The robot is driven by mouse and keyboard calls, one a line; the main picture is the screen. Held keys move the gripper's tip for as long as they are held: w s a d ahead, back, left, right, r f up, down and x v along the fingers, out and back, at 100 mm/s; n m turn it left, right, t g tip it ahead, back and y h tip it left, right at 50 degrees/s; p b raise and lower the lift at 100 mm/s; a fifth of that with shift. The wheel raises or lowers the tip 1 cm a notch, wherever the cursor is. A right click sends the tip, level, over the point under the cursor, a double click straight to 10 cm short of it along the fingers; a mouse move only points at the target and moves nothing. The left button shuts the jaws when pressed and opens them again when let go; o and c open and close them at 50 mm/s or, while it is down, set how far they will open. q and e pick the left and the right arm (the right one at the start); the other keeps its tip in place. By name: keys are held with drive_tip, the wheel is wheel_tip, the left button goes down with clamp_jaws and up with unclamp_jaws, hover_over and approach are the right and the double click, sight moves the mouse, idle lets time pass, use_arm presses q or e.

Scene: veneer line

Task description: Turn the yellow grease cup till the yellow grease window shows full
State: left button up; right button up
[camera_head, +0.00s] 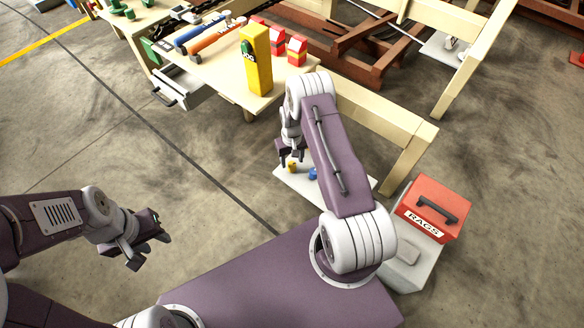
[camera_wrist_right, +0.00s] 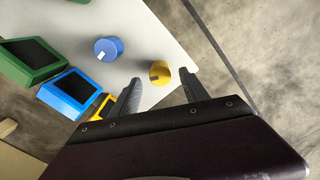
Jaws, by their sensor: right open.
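The yellow grease cup (camera_wrist_right: 160,71) is a small round knob with a pale mark, standing on a light grey plate (camera_wrist_right: 168,38). It also shows small in the head view (camera_head: 292,167), just below my right gripper (camera_head: 291,158). In the right wrist view, my right gripper (camera_wrist_right: 159,80) is open, with one fingertip on each side of the cup and visible gaps. The yellow grease window (camera_wrist_right: 101,107) is a yellow-framed box left of the cup, partly hidden by my gripper; its level cannot be read. My left gripper (camera_head: 150,246) is open and empty over the floor.
A blue cup (camera_wrist_right: 108,48) stands left of the yellow one, near a blue window (camera_wrist_right: 74,93) and a green window (camera_wrist_right: 33,61). A red rags box (camera_head: 432,203) stands right of the plate. A bench (camera_head: 210,78) with tools and a tall yellow block (camera_head: 258,62) is behind.

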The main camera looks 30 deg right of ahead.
sight(292, 164)
wheel_tip(292, 164, down, 4)
drive_tip(key=shift+r+b, duration=0.1)
drive_tip(key=shift+b, duration=0.45)
use_arm(q)
drive_tip(key=shift+f, duration=0.9)
use_arm(e)
clamp_jaws()
use_arm(q)
drive_tip(key=shift+r, duration=0.1)
use_arm(e)
drive_tip(key=shift+m, duration=0.3)
drive_tip(key=shift+m+p, duration=0.3)
drive_tip(key=shift+m, duration=0.7)
use_arm(q)
drive_tip(key=shift+r, duration=0.35)
use_arm(e)
drive_tip(key=shift+m, duration=1.5)
